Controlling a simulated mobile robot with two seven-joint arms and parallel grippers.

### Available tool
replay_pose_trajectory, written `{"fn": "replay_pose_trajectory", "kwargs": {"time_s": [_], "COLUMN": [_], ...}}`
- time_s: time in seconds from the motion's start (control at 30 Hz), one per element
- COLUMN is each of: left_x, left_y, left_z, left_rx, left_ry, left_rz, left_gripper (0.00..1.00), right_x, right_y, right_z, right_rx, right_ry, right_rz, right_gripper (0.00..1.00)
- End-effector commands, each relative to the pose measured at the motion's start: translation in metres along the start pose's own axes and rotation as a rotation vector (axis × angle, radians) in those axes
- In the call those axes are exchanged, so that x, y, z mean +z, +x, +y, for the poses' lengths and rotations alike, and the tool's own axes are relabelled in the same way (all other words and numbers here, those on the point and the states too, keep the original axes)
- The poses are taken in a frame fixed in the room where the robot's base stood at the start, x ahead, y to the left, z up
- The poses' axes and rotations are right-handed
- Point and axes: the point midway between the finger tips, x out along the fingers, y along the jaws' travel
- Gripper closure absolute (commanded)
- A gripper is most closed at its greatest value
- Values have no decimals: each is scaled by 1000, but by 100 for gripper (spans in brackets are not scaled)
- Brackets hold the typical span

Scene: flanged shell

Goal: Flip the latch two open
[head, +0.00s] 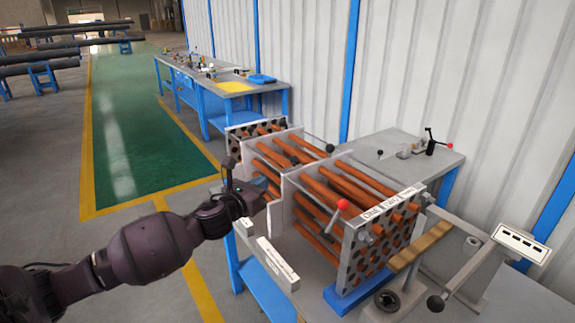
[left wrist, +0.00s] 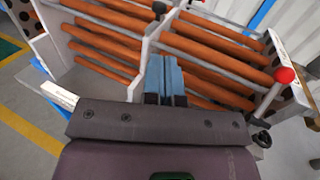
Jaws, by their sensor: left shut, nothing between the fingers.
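A bundle of copper-coloured tubes (head: 345,185) runs through several pale upright plates on the bench. The front perforated plate (head: 360,250) carries a label strip (head: 391,203) reading ONE, TWO and a less clear third word. A lever with a red knob (head: 343,205) stands at its left side; the knob also shows in the left wrist view (left wrist: 285,75). Which lever is latch two I cannot tell. My left gripper (head: 262,187) is beside the bundle's left side, near a middle plate, apart from the red knob. Its blue fingers (left wrist: 164,72) are together and empty.
A black-knobbed rod (head: 330,148) lies behind the bundle. A clamp (head: 430,143) stands on the bench at the back. At right are a black-knobbed arm (head: 436,303) and a white slotted plate (head: 521,243). A white block (head: 277,264) sits at the bench's left edge.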

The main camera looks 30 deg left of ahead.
Motion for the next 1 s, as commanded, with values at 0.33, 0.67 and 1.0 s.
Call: {"fn": "replay_pose_trajectory", "kwargs": {"time_s": [0.33,0.67,1.0], "left_x": [2,1,0], "left_y": [55,106,127], "left_z": [0,0,0], "left_rx": [1,1,0], "left_ry": [-2,-4,-2], "left_rz": [-2,-1,0], "left_gripper": [100,100,100], "right_x": [-10,-15,-9], "right_y": [1,2,-2], "right_z": [1,1,2], "right_rx": [-1,-2,0], "right_ry": [-6,-6,-4], "right_rz": [14,21,8], "right_gripper": [49,49,49]}}
